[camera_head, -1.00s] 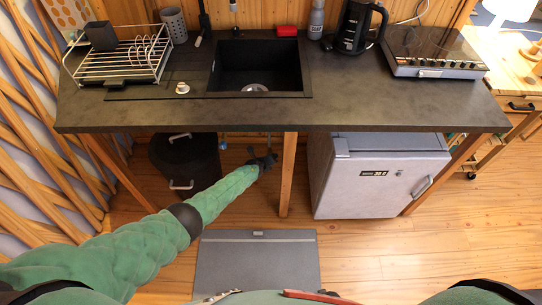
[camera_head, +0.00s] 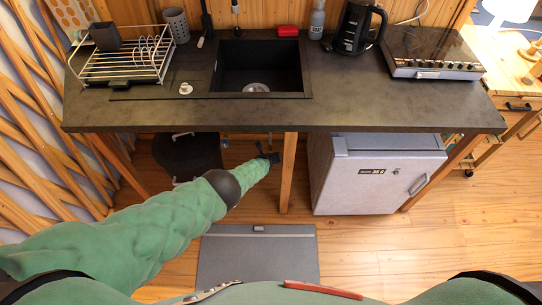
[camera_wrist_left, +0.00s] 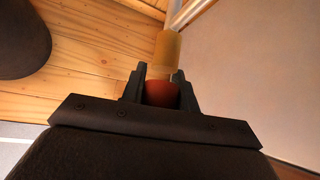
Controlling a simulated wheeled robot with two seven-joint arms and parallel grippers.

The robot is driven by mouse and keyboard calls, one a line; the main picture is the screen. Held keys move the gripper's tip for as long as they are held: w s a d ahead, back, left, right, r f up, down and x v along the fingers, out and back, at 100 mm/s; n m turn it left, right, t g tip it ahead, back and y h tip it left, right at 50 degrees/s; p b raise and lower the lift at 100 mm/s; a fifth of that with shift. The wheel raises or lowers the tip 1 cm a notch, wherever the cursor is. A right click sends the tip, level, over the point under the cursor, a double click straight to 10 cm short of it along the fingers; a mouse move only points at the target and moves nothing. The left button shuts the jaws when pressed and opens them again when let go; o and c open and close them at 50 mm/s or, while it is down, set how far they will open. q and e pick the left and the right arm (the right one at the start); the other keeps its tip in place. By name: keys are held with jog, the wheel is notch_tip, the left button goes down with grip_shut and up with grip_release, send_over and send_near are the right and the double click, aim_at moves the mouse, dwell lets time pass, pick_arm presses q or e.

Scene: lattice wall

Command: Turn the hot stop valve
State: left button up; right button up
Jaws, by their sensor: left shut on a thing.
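My left gripper (camera_head: 269,157) reaches under the counter, left of the wooden leg. In the left wrist view, the gripper (camera_wrist_left: 160,80) is shut on the red knob of the hot stop valve (camera_wrist_left: 162,95), with one finger on each side. The valve's brass-coloured body (camera_wrist_left: 167,52) stands beyond the knob, joined to a pale pipe (camera_wrist_left: 183,14). In the head view the gripper and counter hide the red knob. A small blue part (camera_head: 225,143) shows under the counter to the left of the gripper. My right gripper is not in view.
The dark counter (camera_head: 400,105) with a sink (camera_head: 258,65) overhangs the gripper. A wooden leg (camera_head: 289,175) stands just right of it, and a small fridge (camera_head: 345,180) further right. A dark bin (camera_head: 188,155) stands to the left.

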pick_arm(q)
jog(key=shift+s, duration=0.1)
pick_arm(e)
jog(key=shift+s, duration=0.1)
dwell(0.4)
pick_arm(q)
jog(key=o, duration=1)
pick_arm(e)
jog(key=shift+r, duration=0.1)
